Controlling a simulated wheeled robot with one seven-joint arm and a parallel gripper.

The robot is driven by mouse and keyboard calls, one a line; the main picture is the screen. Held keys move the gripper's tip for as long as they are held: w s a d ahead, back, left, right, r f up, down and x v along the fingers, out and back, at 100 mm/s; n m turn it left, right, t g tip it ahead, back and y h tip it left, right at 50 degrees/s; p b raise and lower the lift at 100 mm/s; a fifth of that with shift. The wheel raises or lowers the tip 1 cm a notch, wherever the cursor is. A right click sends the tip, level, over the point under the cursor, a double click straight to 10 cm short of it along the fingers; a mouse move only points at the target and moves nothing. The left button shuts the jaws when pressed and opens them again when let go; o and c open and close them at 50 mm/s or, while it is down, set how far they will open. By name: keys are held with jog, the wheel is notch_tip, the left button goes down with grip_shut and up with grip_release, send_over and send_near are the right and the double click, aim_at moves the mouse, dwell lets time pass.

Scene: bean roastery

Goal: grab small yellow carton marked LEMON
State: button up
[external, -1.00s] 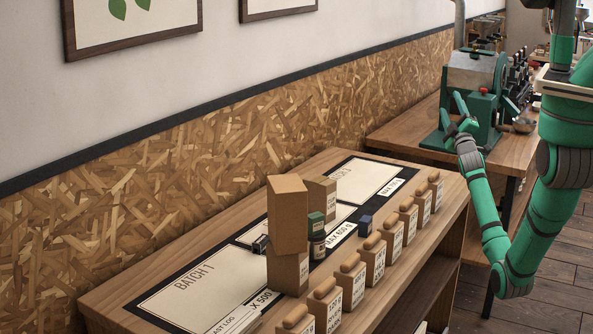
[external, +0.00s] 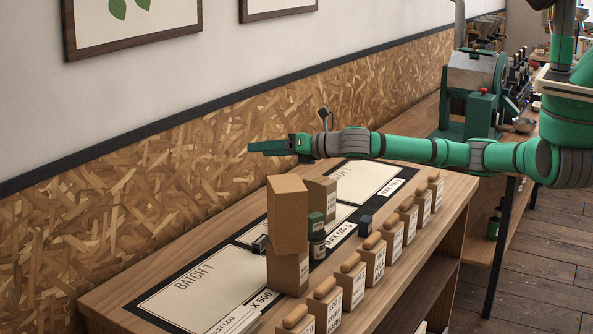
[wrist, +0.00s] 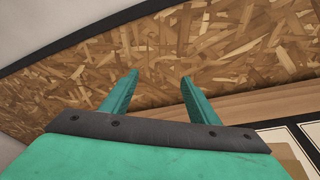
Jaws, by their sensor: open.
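No yellow carton marked LEMON can be made out in either view; the tall brown boxes hide part of the counter behind them. My gripper (external: 268,147) is stretched out to the left, above the counter and above the brown boxes, in the external view. In the wrist view my gripper (wrist: 160,78) has its two fingers spread with nothing between them, facing the chipboard wall. It touches none of the things on the counter.
A tall brown box (external: 287,218) is stacked askew on another box (external: 288,273). Beside them are a brown box (external: 321,194), a green box (external: 316,223), a dark jar (external: 317,246) and a dark blue cube (external: 365,225). Several labelled blocks line the counter's front edge. The BATCH 1 panel (external: 215,285) is largely clear.

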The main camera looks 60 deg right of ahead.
jog(key=s+f+n+g, duration=0.1)
jog(key=f, duration=0.3)
jog(key=s+d+f+n+g+h, duration=0.1)
jog(key=f, duration=0.3)
jog(key=s+f+n+g+h, duration=0.1)
jog(key=f, duration=0.3)
jog(key=shift+s+d+f+n, duration=0.15)
jog(key=shift+s+d+n, duration=0.15)
jog(key=shift+d+n, duration=0.1)
notch_tip(320, 180, down, 5)
jog(key=shift+r, duration=0.15)
jog(key=shift+f, duration=0.75)
jog(key=shift+f+x, duration=0.2)
jog(key=shift+x, duration=2.4)
jog(key=shift+s, duration=0.1)
jog(key=c, duration=1.1)
